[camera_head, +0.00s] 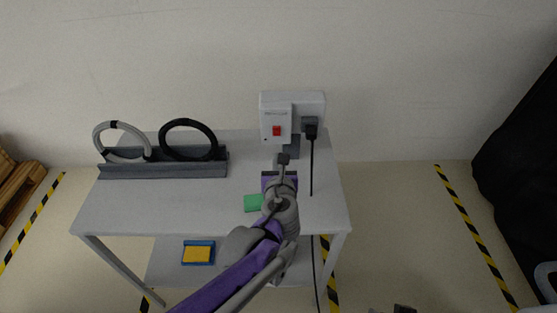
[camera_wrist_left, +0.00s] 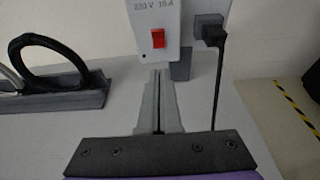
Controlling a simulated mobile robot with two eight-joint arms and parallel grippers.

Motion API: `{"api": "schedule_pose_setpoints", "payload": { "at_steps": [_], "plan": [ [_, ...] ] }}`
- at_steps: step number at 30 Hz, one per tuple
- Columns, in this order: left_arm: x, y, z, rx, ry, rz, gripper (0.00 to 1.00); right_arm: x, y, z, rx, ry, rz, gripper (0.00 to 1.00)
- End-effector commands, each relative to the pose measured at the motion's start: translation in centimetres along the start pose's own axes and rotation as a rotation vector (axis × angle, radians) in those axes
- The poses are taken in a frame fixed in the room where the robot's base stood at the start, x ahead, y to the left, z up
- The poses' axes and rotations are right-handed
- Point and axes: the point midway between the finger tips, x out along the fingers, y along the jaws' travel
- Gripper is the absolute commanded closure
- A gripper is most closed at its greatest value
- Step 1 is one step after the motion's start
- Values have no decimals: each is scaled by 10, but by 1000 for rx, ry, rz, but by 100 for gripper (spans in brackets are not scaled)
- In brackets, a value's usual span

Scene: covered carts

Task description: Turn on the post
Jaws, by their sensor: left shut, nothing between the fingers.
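The post (camera_head: 308,103) is a light grey box on a dark stand at the back right of the table. My left gripper (camera_head: 283,160) is shut and empty, in front of and below the switch. In the left wrist view its fingers (camera_wrist_left: 160,78) point at the post just below the switch, apparently apart from it. My right gripper is not in view.
A grey rack (camera_head: 165,171) with a white ring (camera_head: 97,137) and a black ring (camera_head: 188,121) stands on the table's left. A green block (camera_head: 253,203) lies beside my left wrist. A blue tray (camera_head: 198,243) with a yellow item is on the lower shelf.

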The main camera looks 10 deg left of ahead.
Motion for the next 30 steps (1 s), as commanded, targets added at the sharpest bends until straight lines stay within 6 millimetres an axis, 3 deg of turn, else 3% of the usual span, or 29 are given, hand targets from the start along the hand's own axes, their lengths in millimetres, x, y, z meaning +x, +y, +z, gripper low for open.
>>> {"api": "schedule_pose_setpoints", "payload": {
  "at_steps": [6, 12, 18, 30],
  "plan": [
    [50, 1, 0, -1, 0, 3, 100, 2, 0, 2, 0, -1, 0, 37],
    [77, 1, 16, -1, 0, 2, 100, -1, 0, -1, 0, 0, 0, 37],
    [88, 0, 27, -1, 0, 0, 100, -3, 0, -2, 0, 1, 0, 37],
    [90, 0, 28, 0, 2, 0, 100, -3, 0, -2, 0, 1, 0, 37]
  ]
}}
